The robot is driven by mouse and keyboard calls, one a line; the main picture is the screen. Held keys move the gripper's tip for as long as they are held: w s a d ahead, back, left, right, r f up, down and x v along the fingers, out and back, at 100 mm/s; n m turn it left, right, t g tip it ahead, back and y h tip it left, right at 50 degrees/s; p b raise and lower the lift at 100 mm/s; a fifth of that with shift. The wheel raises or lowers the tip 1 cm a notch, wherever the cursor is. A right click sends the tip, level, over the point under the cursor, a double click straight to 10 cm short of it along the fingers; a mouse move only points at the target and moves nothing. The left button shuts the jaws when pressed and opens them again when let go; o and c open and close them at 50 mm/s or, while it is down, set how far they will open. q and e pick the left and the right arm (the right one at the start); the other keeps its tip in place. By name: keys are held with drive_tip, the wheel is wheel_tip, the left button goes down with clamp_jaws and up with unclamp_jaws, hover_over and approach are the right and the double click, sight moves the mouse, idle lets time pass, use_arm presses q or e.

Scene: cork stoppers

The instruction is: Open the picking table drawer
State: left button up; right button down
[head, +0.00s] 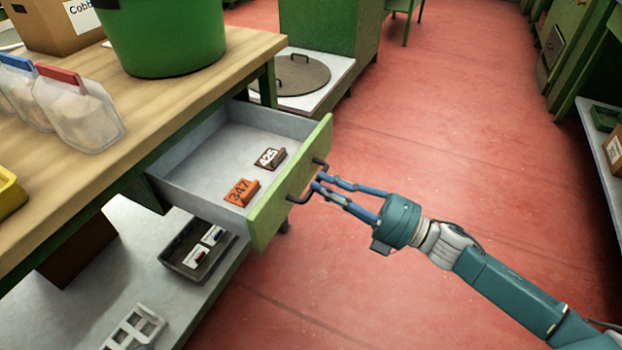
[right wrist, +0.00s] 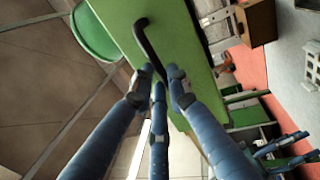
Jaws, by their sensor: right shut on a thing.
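The picking table drawer (head: 205,150) stands well out from under the wooden tabletop (head: 190,105), with its grey inside showing. Its green front (head: 268,214) carries a dark bar handle (head: 303,190). Inside lie an orange tag marked 347 (head: 241,192) and a brown tag marked 425 (head: 270,157). My right gripper (head: 319,182) comes from the right, its blue fingers shut on the handle. In the right wrist view the fingertips (right wrist: 160,77) are at one end of the handle (right wrist: 148,45).
A green bin (head: 163,40), a cardboard box (head: 55,25) and clear bags (head: 78,110) stand on the tabletop. A dark tray (head: 190,252) sits on the lower shelf (head: 95,285). The red floor (head: 440,130) beyond the drawer is clear.

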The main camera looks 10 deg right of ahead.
drive_tip(key=shift+s+d, duration=0.2)
drive_tip(key=shift+d, duration=0.1)
drive_tip(key=c, duration=1.7)
unclamp_jaws()
drive_tip(key=shift+o, duration=0.2)
drive_tip(key=v, duration=1.2)
